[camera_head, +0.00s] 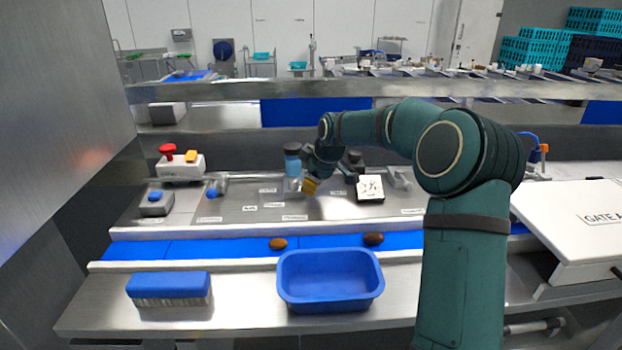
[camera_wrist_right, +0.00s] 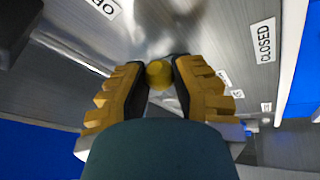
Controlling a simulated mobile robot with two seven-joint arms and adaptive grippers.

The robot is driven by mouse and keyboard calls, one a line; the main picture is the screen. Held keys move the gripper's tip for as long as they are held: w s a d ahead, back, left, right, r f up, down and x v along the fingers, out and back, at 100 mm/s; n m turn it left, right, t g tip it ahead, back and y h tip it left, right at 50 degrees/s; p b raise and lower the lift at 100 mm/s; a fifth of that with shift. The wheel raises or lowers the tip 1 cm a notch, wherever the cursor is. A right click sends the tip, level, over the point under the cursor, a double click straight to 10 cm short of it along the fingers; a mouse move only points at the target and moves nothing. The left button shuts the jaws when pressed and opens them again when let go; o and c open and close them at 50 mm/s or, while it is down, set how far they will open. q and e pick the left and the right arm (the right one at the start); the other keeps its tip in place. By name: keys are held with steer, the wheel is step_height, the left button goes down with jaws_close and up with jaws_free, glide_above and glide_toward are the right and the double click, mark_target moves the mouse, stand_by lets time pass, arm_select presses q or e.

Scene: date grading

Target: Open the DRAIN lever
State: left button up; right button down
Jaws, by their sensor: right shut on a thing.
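My right gripper (camera_head: 309,187) reaches over the grey control panel (camera_head: 245,210). In the right wrist view its two yellow-padded fingers (camera_wrist_right: 160,85) are closed on a round yellow knob (camera_wrist_right: 159,73), which I take to be the lever's knob. A sign reading CLOSED (camera_wrist_right: 263,40) lies to the right of the knob, and a partly cut-off sign (camera_wrist_right: 105,7) lies at the upper left. The lever's shaft is mostly hidden, and I cannot read DRAIN on any label. My left gripper is not in view.
A blue-knobbed handle (camera_head: 212,193) and a red-button box (camera_head: 180,165) are on the left. A blue-capped jar (camera_head: 292,160) stands behind the gripper. In front, a blue belt (camera_head: 200,247) carries two brown dates, with a blue tub (camera_head: 330,300) and brush (camera_head: 168,288) nearer.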

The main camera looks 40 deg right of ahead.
steer(key=shift+w+d+n+y+p, duration=0.25)
steer(key=shift+w+n+y, duration=0.15)
steer(key=shift+n, duration=0.55)
steer(key=shift+w+d+n+y+p, duration=0.2)
steer(key=shift+w+n+y, duration=0.15)
steer(key=shift+n, duration=0.6)
steer(key=c, duration=0.7)
jaws_free()
steer(key=shift+w, duration=0.1)
steer(key=shift+c, duration=0.2)
steer(key=shift+s+d+r, duration=0.2)
steer(key=shift+s+r, duration=0.05)
steer(key=shift+r, duration=0.15)
steer(key=v, duration=1.1)
steer(key=shift+w, duration=0.2)
steer(key=shift+a+r, duration=0.1)
